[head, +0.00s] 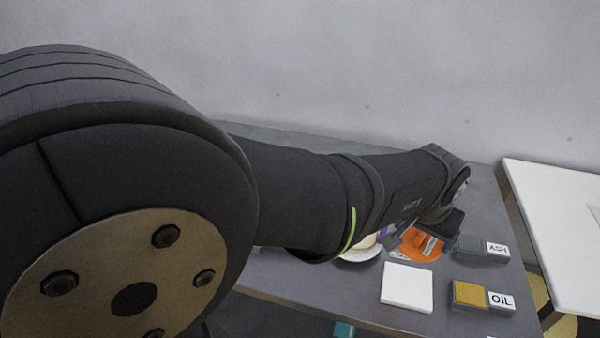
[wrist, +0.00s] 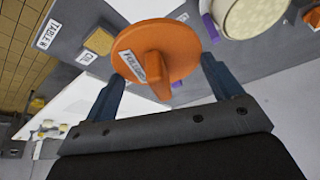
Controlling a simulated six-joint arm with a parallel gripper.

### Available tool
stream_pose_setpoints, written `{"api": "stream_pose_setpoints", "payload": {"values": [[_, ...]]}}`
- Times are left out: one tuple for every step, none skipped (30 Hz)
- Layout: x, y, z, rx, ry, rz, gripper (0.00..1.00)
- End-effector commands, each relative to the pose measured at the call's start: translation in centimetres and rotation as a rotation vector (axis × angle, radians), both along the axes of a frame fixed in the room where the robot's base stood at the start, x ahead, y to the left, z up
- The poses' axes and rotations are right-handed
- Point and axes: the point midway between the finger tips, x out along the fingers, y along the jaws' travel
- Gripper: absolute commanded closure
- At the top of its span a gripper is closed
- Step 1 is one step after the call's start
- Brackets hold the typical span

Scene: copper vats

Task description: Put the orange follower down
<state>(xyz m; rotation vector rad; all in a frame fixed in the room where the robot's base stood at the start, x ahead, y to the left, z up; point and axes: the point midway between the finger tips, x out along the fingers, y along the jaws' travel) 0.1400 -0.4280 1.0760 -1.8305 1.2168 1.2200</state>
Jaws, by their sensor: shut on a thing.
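The orange follower (head: 421,245) is a round disc with a raised bar and a white label, which reads roughly "FOLLOWER" in the wrist view (wrist: 182,45). My gripper (head: 428,232) is over it in the head view, at the far right part of the grey table (head: 340,297). In the wrist view my gripper (wrist: 160,80) has one finger on each side of the follower and is shut on it. Whether the follower's underside touches the table I cannot tell. Part of the follower is hidden behind my gripper in the head view.
A white square (head: 407,287) lies in front of the follower. A yellow-topped block (head: 468,295) labelled OIL and a dark block labelled ASH (head: 497,249) are at right. A plate with a pale round thing (head: 358,252) is at left. A white table (head: 565,235) stands further right.

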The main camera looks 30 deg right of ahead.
Motion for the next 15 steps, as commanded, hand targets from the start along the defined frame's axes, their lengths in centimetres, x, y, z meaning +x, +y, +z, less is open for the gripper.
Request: {"api": "stream_pose_setpoints", "payload": {"values": [[1.1,-0.1,0.6,-0.003,-0.001,0.065,0.40],[1.7,0.0,0.8,-0.002,-0.002,0.104,0.40],[2.4,0.0,1.2,-0.002,-0.001,0.156,0.40],[2.9,0.1,1.5,-0.002,-0.001,0.191,0.40],[3.3,0.2,1.7,-0.001,-0.001,0.223,0.40],[3.9,0.2,2.0,-0.001,-0.001,0.263,0.40],[4.3,0.3,2.2,-0.001,0.000,0.290,0.40],[4.6,0.3,2.3,-0.002,0.000,0.313,0.40],[4.9,0.4,2.5,-0.002,0.000,0.339,0.40],[5.1,0.4,2.6,-0.001,0.000,0.353,0.40],[5.3,0.4,2.7,0.000,0.001,0.367,0.40],[5.7,0.5,2.7,0.000,0.001,0.380,0.40],[6.0,0.5,2.6,0.000,0.002,0.387,0.40],[6.3,0.6,2.4,0.000,0.001,0.391,0.40],[6.9,0.7,2.1,0.001,0.001,0.396,0.40]]}}
